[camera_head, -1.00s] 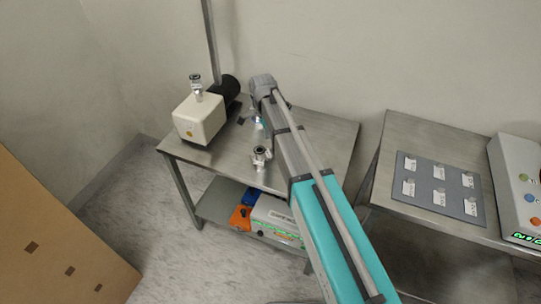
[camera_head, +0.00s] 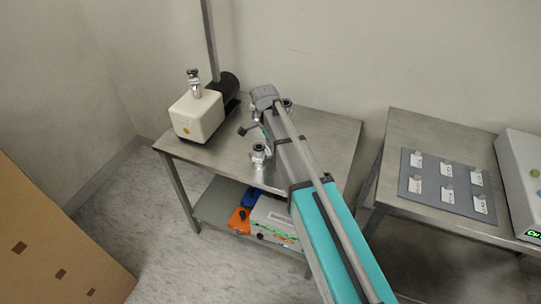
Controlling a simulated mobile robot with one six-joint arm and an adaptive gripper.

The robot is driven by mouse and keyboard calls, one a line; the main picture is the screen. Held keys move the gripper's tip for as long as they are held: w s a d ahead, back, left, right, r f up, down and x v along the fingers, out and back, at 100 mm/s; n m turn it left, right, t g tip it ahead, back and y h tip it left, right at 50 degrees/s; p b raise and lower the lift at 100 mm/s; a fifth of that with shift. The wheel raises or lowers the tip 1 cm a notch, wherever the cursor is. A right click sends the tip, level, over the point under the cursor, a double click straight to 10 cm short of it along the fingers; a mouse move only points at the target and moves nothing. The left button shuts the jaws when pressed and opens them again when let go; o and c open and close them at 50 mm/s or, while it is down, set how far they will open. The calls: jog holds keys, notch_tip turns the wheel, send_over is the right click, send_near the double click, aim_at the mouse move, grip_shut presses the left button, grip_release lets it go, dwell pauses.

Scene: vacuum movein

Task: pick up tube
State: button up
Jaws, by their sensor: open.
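A short metal tube-like fitting with a dark round top (camera_head: 260,153) stands upright on the left steel table, near its front edge. A similar metal fitting (camera_head: 195,82) stands on top of the white pump. I cannot tell which is the tube. My arm reaches over the table from the lower right. My gripper (camera_head: 249,129) shows only as small dark parts left of the arm's end, behind the standing fitting; the arm hides much of it. It is open, with nothing seen in it. Part of another round-topped metal piece (camera_head: 287,104) shows just right of the arm's end.
The white pump (camera_head: 195,116) with a black motor (camera_head: 225,88) fills the table's (camera_head: 325,130) left end. The lower shelf holds an orange item (camera_head: 239,220) and a white device (camera_head: 272,218). At right, another table carries a grey labelled mat (camera_head: 446,187) and a control box (camera_head: 525,180).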

jog(key=shift+c, duration=0.3)
grip_shut()
dwell(0.5)
